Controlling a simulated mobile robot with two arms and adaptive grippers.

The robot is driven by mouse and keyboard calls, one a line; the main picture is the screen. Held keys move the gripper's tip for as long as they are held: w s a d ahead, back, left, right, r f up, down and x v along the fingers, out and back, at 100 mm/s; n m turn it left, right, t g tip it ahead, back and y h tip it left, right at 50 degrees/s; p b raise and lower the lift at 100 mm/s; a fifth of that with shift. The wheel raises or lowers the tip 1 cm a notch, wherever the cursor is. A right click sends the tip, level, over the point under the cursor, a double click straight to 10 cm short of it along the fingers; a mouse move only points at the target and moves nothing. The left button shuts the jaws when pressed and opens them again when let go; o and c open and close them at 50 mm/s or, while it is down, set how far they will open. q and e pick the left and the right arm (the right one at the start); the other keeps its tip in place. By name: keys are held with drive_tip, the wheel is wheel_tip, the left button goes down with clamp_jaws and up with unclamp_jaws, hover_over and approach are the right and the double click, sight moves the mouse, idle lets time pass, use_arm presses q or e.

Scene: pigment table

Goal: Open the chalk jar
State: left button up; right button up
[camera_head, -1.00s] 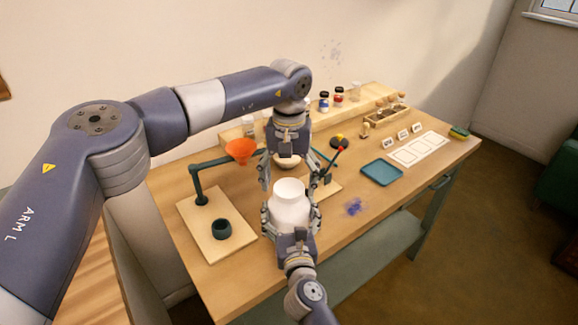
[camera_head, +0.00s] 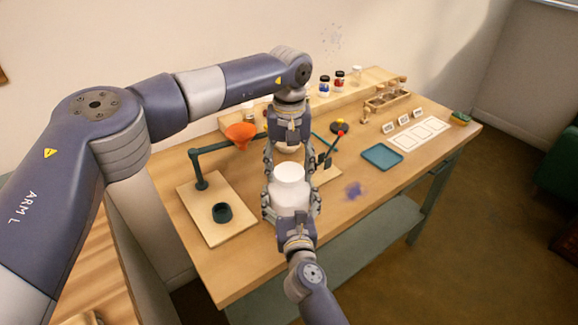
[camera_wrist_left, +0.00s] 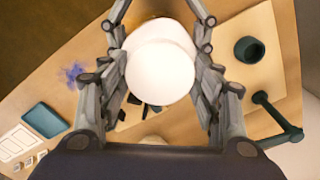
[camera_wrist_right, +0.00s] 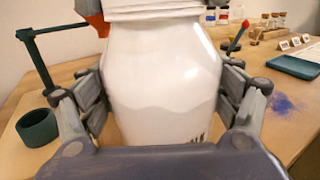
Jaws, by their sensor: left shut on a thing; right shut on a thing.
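The white chalk jar (camera_head: 290,203) is upright over the middle of the table, with its rounded white lid (camera_head: 289,174) on top. My right gripper (camera_head: 292,198) is shut around the jar body from the near side; the body fills the right wrist view (camera_wrist_right: 160,85). My left gripper (camera_head: 290,166) reaches down from above and is shut on the lid, which shows between its fingers in the left wrist view (camera_wrist_left: 160,72). I see no clear gap between lid and jar. Whether the jar touches the table is hidden.
Left of the jar, a stand with an orange funnel (camera_head: 240,134) and a dark cup (camera_head: 222,212) sits on a wooden board (camera_head: 212,236). A blue tray (camera_head: 382,157) lies to the right, near spilled purple powder (camera_head: 353,189). Small bottles (camera_head: 339,80) line the back shelf.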

use_arm(q)
drive_tip(key=n, duration=0.3)
drive_tip(key=shift+f, duration=0.1)
drive_tip(key=n, duration=1.8)
drive_tip(key=shift+n, duration=0.4)
drive_tip(key=n, duration=1.2)
drive_tip(key=shift+w+n, duration=0.1)
drive_tip(key=shift+n, duration=0.2)
drive_tip(key=n, duration=1.2)
drive_tip(key=shift+a, duration=0.1)
drive_tip(key=n, duration=0.5)
drive_tip(key=shift+n, duration=0.3)
drive_tip(key=shift+r, duration=0.35)
